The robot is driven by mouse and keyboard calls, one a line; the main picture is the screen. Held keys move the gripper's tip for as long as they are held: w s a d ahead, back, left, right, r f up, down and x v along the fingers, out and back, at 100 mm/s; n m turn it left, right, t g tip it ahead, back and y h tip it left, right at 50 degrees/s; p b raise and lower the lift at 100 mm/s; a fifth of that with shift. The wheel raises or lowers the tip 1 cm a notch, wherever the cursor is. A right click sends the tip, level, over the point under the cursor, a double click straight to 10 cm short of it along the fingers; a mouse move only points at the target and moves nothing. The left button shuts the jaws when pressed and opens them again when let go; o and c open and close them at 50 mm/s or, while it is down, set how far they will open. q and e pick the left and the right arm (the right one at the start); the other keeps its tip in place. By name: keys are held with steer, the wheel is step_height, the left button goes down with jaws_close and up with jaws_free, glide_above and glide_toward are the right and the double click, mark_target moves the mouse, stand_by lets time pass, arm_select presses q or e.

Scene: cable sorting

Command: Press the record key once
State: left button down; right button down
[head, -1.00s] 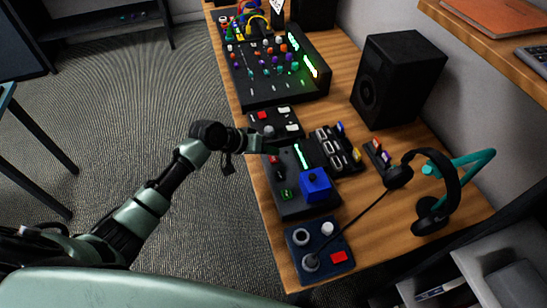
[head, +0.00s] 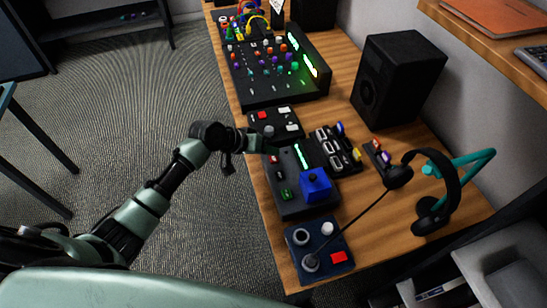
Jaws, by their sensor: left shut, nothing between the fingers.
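Two red keys show, and I cannot tell by label which is the record key. One red key (head: 262,115) sits beside white keys on a small black keypad (head: 282,135). A larger red key (head: 338,257) sits on a dark blue box (head: 300,270) at the front of the desk. My left gripper (head: 277,148) is shut and empty. It is at the near edge of the black keypad, above the far end of the black unit with a blue block (head: 315,185). Whether it touches anything is not clear. My right gripper is not in view.
A mixer (head: 270,90) with coloured knobs stands at the back of the wooden desk (head: 385,238). A black speaker (head: 400,78), a switch box (head: 335,150) and headphones (head: 445,190) on a teal stand are at the right. A cable crosses toward the blue box.

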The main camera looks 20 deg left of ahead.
mark_target(271, 159)
arm_select(q)
steer(key=shift+f, duration=0.1)
steer(key=shift+f, duration=0.3)
steer(key=shift+f, duration=0.45)
stand_by(0.6)
steer(key=shift+r, duration=0.1)
steer(key=shift+r+p, duration=0.65)
steer(key=shift+r, duration=0.1)
step_height(271, 159, up, 5)
steer(key=p, duration=0.5)
steer(key=shift+r, duration=0.1)
